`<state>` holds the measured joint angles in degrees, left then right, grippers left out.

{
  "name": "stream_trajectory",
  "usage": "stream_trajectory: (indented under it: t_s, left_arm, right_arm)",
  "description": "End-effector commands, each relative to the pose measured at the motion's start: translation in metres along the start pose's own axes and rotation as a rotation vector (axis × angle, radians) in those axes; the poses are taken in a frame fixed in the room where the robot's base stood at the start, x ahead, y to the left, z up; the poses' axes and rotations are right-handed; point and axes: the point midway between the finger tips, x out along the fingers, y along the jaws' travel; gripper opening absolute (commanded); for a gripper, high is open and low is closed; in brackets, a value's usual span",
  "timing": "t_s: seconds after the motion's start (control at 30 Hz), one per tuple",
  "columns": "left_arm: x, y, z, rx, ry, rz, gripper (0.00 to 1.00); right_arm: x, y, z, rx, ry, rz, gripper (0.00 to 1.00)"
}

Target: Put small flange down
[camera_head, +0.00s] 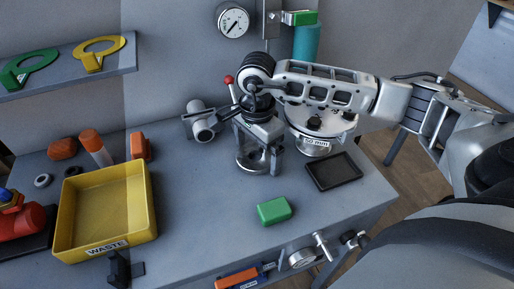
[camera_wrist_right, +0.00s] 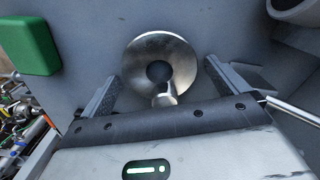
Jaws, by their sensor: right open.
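The small flange (camera_wrist_right: 180,52) is a round, shiny metal disc with a dark central hole and a short stub towards me. In the right wrist view it lies just ahead of and between the fingers of my right gripper (camera_wrist_right: 165,88), with gaps to both. In the head view my right gripper (camera_head: 262,155) points down over the table, open, and the flange (camera_head: 247,163) shows at its fingertips, partly covered by them. It appears to rest on the grey tabletop. My left gripper is not in view.
A green block (camera_head: 274,210) lies in front of the gripper, and a black tray (camera_head: 334,172) lies to its right. A grey metal fitting (camera_head: 202,122) stands behind left, and a larger flange labelled 50 mm (camera_head: 316,146) behind right. A yellow WASTE bin (camera_head: 150,195) stands left. The table between is clear.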

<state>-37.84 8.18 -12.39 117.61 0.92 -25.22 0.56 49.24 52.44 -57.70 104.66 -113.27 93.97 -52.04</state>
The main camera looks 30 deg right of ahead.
Motion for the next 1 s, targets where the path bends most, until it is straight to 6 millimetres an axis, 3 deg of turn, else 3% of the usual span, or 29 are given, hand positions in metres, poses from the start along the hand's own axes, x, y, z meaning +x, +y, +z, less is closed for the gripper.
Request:
stream_trajectory:
  t_s: [0.17, 0.6, 0.8, 1.0]
  left_arm:
    - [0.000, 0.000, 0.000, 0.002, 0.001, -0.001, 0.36]
    - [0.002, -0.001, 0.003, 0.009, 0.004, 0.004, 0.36]
    - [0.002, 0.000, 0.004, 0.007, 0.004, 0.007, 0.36]
    - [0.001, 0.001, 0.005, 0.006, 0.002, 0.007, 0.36]
  right_arm:
    - [-0.017, -0.001, 0.000, -0.001, -0.001, -0.005, 0.99]
    - [-0.106, -0.001, 0.000, 0.000, 0.000, -0.005, 0.99]
    - [-0.121, 0.000, 0.000, 0.000, 0.000, 0.000, 0.99]
    - [-0.123, 0.000, 0.000, 0.000, 0.000, 0.001, 0.99]
